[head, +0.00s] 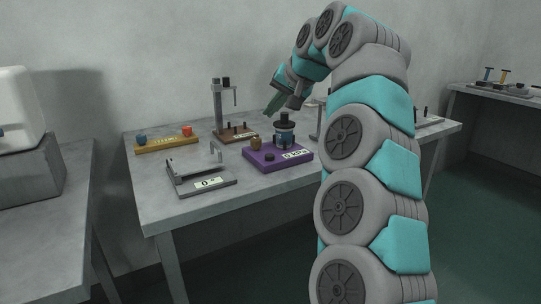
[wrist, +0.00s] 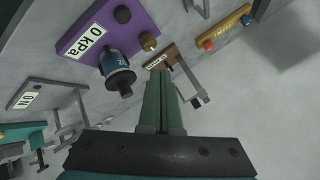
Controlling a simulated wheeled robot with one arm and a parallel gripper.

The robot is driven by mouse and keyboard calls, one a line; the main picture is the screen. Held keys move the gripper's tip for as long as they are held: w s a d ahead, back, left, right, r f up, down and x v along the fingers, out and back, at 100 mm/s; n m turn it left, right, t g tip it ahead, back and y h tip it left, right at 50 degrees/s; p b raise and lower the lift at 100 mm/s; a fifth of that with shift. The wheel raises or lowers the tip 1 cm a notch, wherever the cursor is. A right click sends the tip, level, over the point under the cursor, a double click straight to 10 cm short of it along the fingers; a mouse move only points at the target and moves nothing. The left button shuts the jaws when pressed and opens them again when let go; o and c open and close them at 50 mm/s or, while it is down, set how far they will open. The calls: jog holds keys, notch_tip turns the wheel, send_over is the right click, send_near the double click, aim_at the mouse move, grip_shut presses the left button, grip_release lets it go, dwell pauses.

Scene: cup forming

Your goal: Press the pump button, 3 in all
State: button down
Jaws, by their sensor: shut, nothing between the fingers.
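The purple base (head: 268,166) with its blue pump cylinder (head: 286,139) stands near the middle of the table. The cylinder has a black top (head: 284,118). A brass knob (head: 256,143) and a low round black button (head: 269,157) sit on the same base. In the wrist view the purple base (wrist: 141,20) carries a label (wrist: 89,40) reading 0 kPa, and the round black button (wrist: 122,14) is in plain sight. I cannot tell which part is the pump button. My gripper (head: 271,107) is shut and empty, raised just left of the black top, apart from it as far as I can tell.
A grey stand (head: 201,185) with a label is at the front left. A yellow base (head: 165,145) with blue and red knobs is at the back left. A tall post on a brown base (head: 236,134) stands behind the pump. The table's front left corner is clear.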

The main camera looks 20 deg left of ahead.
aim_at(271, 157)
jog(key=shift+f, duration=0.1)
notch_tip(271, 157, down, 8)
jog(key=b, duration=0.4)
jog(key=shift+f, duration=0.25)
dwell(2.0)
jog(key=shift+f+b, duration=0.4)
jog(key=shift+f+b, duration=0.35)
jog(key=shift+f, duration=0.2)
dwell(0.7)
jog(key=shift+r, duration=0.1)
jog(key=shift+r+p, duration=0.8)
jog(key=shift+r, duration=0.1)
